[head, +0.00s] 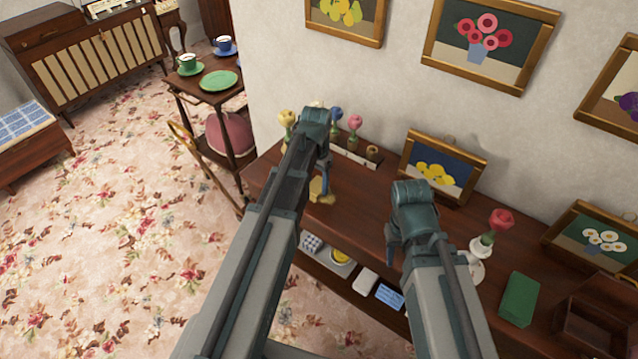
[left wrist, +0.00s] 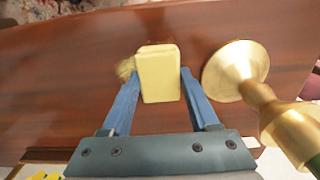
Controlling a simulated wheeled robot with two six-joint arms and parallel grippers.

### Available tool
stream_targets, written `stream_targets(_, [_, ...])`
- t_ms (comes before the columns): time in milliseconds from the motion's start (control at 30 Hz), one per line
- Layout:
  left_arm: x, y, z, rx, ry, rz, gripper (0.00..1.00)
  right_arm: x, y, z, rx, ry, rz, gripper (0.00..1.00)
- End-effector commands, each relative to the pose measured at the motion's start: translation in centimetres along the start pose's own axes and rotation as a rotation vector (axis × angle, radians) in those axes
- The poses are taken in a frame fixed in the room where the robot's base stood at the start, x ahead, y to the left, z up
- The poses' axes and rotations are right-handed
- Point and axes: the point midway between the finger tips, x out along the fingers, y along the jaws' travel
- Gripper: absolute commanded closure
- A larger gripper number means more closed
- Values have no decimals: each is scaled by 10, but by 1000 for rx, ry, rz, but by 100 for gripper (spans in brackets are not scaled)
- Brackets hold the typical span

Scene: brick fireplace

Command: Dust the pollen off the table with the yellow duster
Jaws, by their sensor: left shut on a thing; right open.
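The yellow duster (head: 315,190) is a small pale yellow block over the dark wooden table (head: 355,205). My left gripper (head: 323,180) is shut on it. In the left wrist view the duster (left wrist: 159,75) sits between the two blue fingers (left wrist: 158,85), low over or on the tabletop; I cannot tell if it touches. A fuzzy yellow-tan pollen patch (left wrist: 125,69) lies right beside the duster's left side; it also shows in the head view (head: 328,200). My right gripper (head: 394,248) is open and empty near the table's front edge.
A brass flared base (left wrist: 228,70) stands close right of the left fingers. Flowers (head: 355,123), a framed yellow-flower picture (head: 440,165), a red flower in a white vase (head: 482,248) and a green box (head: 519,298) stand on the table. A lower shelf holds small items.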

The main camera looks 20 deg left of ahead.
Motion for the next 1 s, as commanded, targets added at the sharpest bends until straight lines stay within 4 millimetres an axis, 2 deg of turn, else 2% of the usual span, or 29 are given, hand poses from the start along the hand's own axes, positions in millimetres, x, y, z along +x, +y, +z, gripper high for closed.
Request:
stream_targets(433, [-2, -32, 0, -2, 0, -1, 83, -2, 0, 0, 0, 0, 0, 55])
stream_targets(833, [1, -32, 0, 0, 0, 0, 83, 1, 0, 0, 0, 0, 0, 55])
stream_targets(1000, [1, -23, 1, 1, -1, 2, 83, 1, 0, 0, 0, 0, 0, 55])
